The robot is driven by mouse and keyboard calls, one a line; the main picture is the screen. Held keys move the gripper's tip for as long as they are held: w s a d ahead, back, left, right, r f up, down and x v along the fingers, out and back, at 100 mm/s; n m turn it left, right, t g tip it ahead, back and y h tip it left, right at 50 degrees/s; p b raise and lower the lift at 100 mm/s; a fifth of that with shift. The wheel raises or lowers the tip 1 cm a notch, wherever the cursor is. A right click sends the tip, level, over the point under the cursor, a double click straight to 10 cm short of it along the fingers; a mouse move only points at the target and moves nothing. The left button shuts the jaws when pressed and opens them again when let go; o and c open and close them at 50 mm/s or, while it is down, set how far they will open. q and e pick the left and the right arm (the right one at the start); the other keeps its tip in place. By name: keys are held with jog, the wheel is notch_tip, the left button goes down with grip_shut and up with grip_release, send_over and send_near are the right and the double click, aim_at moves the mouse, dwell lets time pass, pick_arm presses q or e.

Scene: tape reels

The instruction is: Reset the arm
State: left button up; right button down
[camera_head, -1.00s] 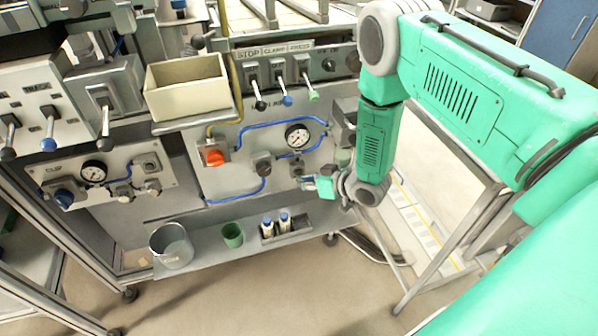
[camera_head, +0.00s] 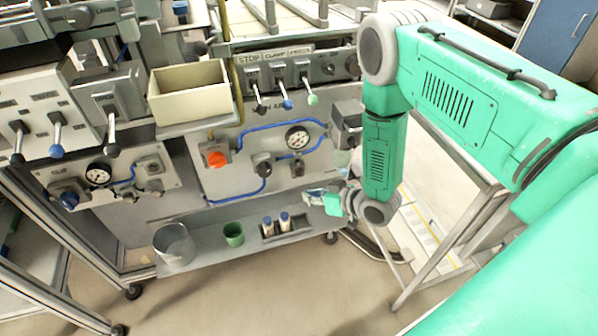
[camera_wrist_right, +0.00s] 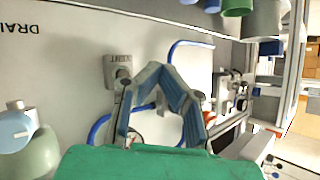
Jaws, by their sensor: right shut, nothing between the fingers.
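My right arm comes in from the right in the head view, its elbow high and its forearm hanging down. My right gripper (camera_head: 322,198) is at the lower end of that arm, pointing left, in front of the machine panel (camera_head: 215,178) and above the lower shelf. In the right wrist view the right gripper (camera_wrist_right: 162,95) shows its fingers closed toward each other at the tips, with nothing held between them. The pressure gauge (camera_head: 297,137) and the blue hose (camera_head: 262,123) are on the panel behind. My left gripper is not in view.
A cream bin (camera_head: 188,92) stands on a ledge at upper left. Levers (camera_head: 287,98) stick out along the panel top. Open floor lies in front.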

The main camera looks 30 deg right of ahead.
dwell(0.4)
jog(key=s+a+g+h, duration=0.1)
jog(key=s+g, duration=0.4)
jog(key=s, duration=0.9)
jog(key=s+a+m+g+h, duration=0.1)
jog(key=s+g+h, duration=0.3)
jog(key=s, duration=1)
jog(key=shift+a+r+m+g, duration=0.15)
jog(key=shift+a+m+g, duration=0.25)
jog(key=shift+g, duration=0.5)
jog(key=shift+w+a, duration=0.15)
